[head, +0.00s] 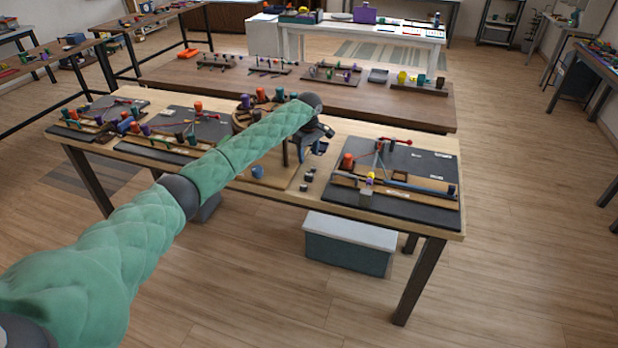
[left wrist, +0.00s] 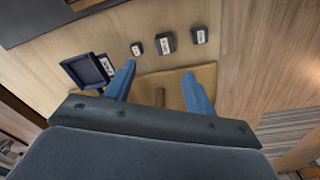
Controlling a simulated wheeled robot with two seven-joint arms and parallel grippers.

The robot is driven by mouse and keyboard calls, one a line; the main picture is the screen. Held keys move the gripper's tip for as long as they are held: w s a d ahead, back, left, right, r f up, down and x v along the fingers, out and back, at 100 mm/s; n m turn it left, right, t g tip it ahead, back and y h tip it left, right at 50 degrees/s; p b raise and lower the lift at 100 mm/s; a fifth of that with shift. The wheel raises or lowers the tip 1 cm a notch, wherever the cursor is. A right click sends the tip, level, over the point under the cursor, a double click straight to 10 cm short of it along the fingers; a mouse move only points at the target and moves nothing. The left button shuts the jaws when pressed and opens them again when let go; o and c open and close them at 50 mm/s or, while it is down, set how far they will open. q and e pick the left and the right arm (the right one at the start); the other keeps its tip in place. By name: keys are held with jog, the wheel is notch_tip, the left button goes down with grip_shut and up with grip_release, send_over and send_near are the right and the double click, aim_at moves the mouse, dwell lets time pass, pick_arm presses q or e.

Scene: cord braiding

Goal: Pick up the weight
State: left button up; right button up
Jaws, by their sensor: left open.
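Three small dark weights with white labels stand in a loose row on the light wood table. In the head view they are the near weight (head: 305,187), the middle weight (head: 308,177) and the far weight (head: 313,169). In the left wrist view the weights show beyond my fingertips: a small one (left wrist: 137,48), a larger one (left wrist: 167,42) and another (left wrist: 201,36). My left gripper (left wrist: 159,70) is open with blue fingers apart and no weight between them. In the head view my left gripper (head: 322,132) is partly hidden by its arm. My right gripper is out of view.
A small dark blue tray (left wrist: 88,71) lies left of the weights in the left wrist view. A tan board (left wrist: 175,80) lies below the fingers. A dark mat with a braiding setup (head: 425,165) fills the table's right end. A grey-topped box (head: 348,245) stands underneath.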

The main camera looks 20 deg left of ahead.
aim_at(309, 174)
pick_arm(q)
jog(key=shift+s+a+f+n+g, duration=0.1)
jog(key=shift+s+f+n+g, duration=0.05)
jog(key=shift+n, duration=0.35)
jog(key=shift+s+f+n+g, duration=0.1)
jog(key=shift+n+g, duration=0.05)
jog(key=shift+n, duration=0.35)
jog(key=n, duration=0.3)
jog(key=shift+s+f, duration=0.1)
jog(key=shift+s, duration=0.1)
jog(key=shift+f+p, duration=0.5)
jog(key=shift+f, duration=0.8)
jog(key=f, duration=0.1)
jog(key=f+p, duration=0.1)
jog(key=f, duration=0.1)
jog(key=f+p, duration=0.1)
jog(key=shift+w+d+f, duration=0.15)
jog(key=shift+d+f, duration=0.05)
jog(key=shift+d, duration=0.15)
jog(key=shift+f, duration=0.35)
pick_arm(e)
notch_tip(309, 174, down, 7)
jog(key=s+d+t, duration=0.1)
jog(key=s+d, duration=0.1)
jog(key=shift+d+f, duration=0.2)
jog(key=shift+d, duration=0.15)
pick_arm(q)
grip_shut()
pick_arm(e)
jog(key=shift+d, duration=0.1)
